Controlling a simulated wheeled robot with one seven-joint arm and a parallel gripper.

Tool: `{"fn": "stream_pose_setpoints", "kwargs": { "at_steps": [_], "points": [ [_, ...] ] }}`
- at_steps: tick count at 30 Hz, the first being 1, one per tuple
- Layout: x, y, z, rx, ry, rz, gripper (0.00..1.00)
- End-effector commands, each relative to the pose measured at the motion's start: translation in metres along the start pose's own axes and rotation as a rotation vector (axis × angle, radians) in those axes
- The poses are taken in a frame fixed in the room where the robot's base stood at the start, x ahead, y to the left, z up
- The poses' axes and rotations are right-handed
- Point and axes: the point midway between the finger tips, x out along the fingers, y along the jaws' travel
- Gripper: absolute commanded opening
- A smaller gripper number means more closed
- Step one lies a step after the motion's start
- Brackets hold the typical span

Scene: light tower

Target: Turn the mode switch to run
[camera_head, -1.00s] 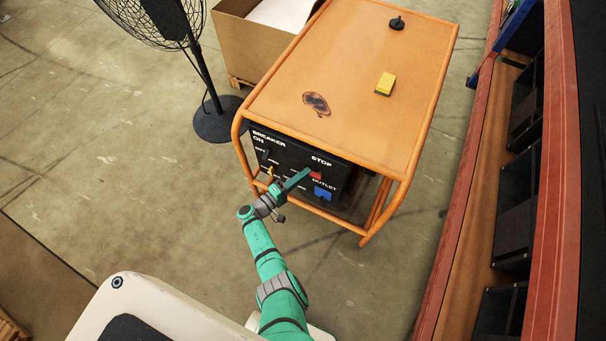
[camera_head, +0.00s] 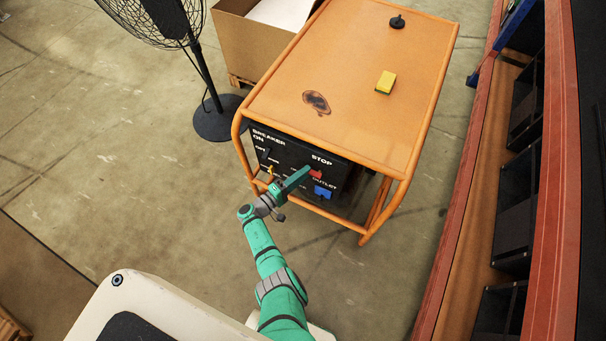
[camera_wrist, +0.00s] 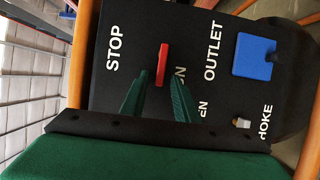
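The black control panel (camera_head: 265,152) is on the end of the orange-framed generator. A red lever (camera_wrist: 162,64), which looks like the mode switch, stands on it beside the word STOP; it also shows in the head view (camera_head: 316,174). A label next to it is partly hidden by a finger, with only its end letter N showing. My gripper (camera_wrist: 157,82) is at the panel, its two green fingers apart on either side of the lever's line, tips close to it. I cannot tell whether they touch it. In the head view my gripper (camera_head: 303,174) hides part of the panel.
A blue outlet cover (camera_wrist: 256,56) and a small metal choke knob (camera_wrist: 241,123) are right of the lever. Orange frame tubes (camera_head: 240,145) surround the panel. A yellow sponge (camera_head: 385,83) lies on the generator's top. A fan (camera_head: 215,118) stands left; a red shelf (camera_head: 470,190) stands right.

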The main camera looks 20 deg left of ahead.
Motion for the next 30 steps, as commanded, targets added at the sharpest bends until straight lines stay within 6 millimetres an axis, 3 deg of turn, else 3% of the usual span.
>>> {"fn": "stream_pose_setpoints", "kwargs": {
  "at_steps": [5, 18, 24, 30],
  "points": [
    [-0.017, -0.001, -0.001, 0.000, 0.004, -0.001, 0.28],
    [-0.092, 0.000, -0.001, 0.000, 0.003, 0.000, 0.28],
    [-0.107, 0.000, 0.000, -0.001, 0.001, -0.001, 0.28],
    [-0.108, -0.001, 0.000, -0.001, 0.000, 0.000, 0.28]
  ]
}}
